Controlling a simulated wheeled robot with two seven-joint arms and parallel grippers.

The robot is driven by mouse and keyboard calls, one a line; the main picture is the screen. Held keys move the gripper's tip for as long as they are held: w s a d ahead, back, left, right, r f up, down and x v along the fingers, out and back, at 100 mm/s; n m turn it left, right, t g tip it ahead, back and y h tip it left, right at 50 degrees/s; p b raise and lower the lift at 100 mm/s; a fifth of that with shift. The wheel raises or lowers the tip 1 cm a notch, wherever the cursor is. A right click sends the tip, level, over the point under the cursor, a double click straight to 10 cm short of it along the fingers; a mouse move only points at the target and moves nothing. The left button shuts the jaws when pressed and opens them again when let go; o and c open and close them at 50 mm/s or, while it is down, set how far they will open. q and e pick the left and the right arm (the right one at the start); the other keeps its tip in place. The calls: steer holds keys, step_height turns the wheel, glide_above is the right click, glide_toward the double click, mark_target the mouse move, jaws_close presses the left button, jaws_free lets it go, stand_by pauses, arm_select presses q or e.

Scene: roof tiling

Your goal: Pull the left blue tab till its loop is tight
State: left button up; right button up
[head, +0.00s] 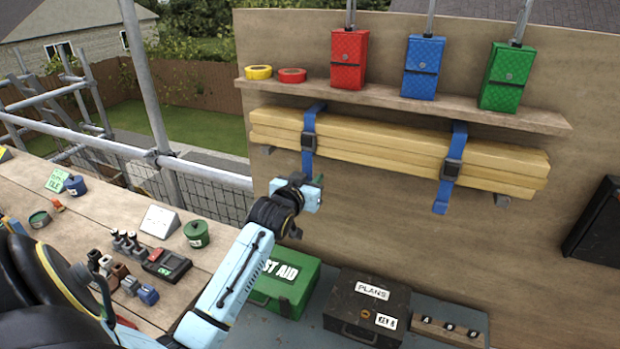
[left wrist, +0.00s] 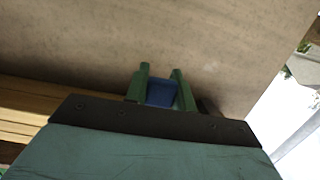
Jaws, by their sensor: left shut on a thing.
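In the head view the left blue strap (head: 309,126) loops around a stack of wooden battens (head: 385,150) on the wall, with a dark buckle at its front. Its blue tab hangs below the buckle, its lower end hidden by my gripper. My left gripper (head: 318,186) is just below the battens. In the left wrist view the green fingers of my left gripper (left wrist: 161,88) are shut on the blue tab (left wrist: 161,93). Whether the loop is tight I cannot tell. The right blue strap (head: 459,135) has its tab hanging free. My right gripper is not in view.
A shelf (head: 420,103) above holds red, blue and green boxes and two tape rolls. Below stand a green first aid box (head: 285,283) and a dark plans box (head: 366,306). A wooden bench (head: 110,235) with small items is at left. The wall below the battens is clear.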

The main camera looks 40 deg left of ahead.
arm_select(q)
steer(key=shift+f+b, duration=1.05)
steer(key=shift+f, duration=0.95)
steer(key=o, duration=1)
steer(key=shift+r, duration=0.1)
steer(key=shift+o, duration=0.4)
steer(key=o, duration=0.4)
